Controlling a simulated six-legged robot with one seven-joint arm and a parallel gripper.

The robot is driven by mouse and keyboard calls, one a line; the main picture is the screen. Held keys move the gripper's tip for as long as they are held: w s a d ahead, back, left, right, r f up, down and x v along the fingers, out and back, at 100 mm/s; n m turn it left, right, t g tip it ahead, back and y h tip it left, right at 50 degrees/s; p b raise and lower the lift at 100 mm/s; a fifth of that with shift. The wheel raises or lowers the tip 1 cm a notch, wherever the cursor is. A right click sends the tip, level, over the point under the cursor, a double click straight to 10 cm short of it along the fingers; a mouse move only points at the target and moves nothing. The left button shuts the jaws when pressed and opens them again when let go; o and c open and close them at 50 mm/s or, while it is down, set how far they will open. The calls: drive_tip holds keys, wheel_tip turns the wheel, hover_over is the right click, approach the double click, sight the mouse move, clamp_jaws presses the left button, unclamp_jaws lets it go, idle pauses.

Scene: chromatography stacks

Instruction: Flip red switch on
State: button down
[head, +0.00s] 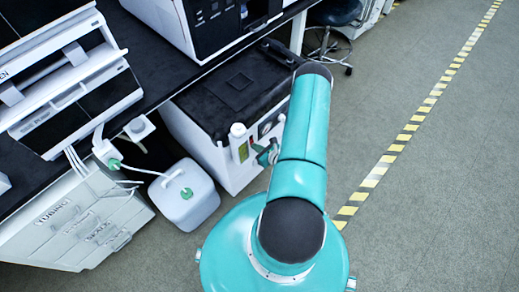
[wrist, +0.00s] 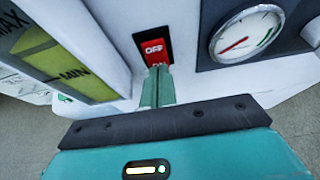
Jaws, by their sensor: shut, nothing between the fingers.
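The red switch (wrist: 153,48) shows in the wrist view, set in a black frame on a white panel, with the word OFF on its face. My gripper (wrist: 158,70) is shut and empty. Its fingertips are at the lower edge of the switch in the picture; I cannot tell whether they touch it. In the head view my gripper (head: 267,155) is at the front of a white machine with a black top (head: 235,85).
A round gauge (wrist: 246,34) sits right of the switch, and a yellow-green level window marked MIN (wrist: 62,62) is to the left. A white jug (head: 184,196) with tubing stands on the floor left of the machine. The floor at right is mostly open.

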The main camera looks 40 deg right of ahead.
drive_tip(key=shift+w+f+t, duration=0.1)
drive_tip(key=shift+w+t, duration=0.15)
drive_tip(key=shift+t, duration=0.05)
idle(0.4)
drive_tip(key=shift+r, duration=0.85)
